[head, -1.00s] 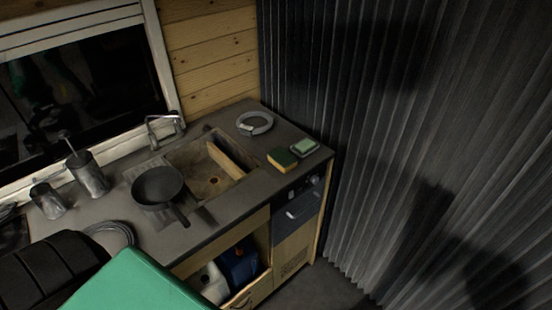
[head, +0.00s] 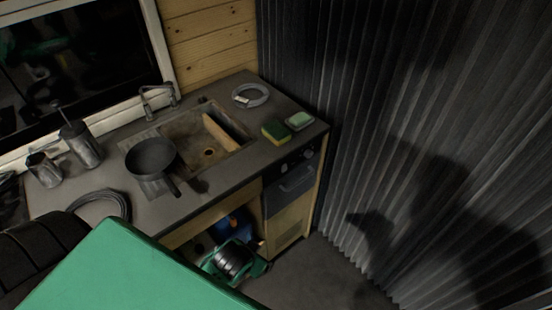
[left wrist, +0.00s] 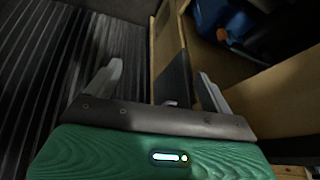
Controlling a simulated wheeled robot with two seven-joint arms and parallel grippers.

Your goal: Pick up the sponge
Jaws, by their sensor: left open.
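The sponge (head: 276,131), yellow with a green top, lies on the counter to the right of the sink, close to a small dish with a pale green bar. It does not show in the left wrist view. My left gripper (left wrist: 160,72) is open and empty in the left wrist view, its two grey fingers apart in front of the cabinet's side. In the head view my green and black left arm is low at the open cabinet, below the counter edge and well short of the sponge; its fingers cannot be made out there. My right gripper is not in view.
The soap dish (head: 299,121) sits right beside the sponge. The sink (head: 209,153), a pan (head: 151,157) and metal canisters (head: 80,145) take up the counter to the left. A ribbed dark curtain (head: 400,120) hangs at the right.

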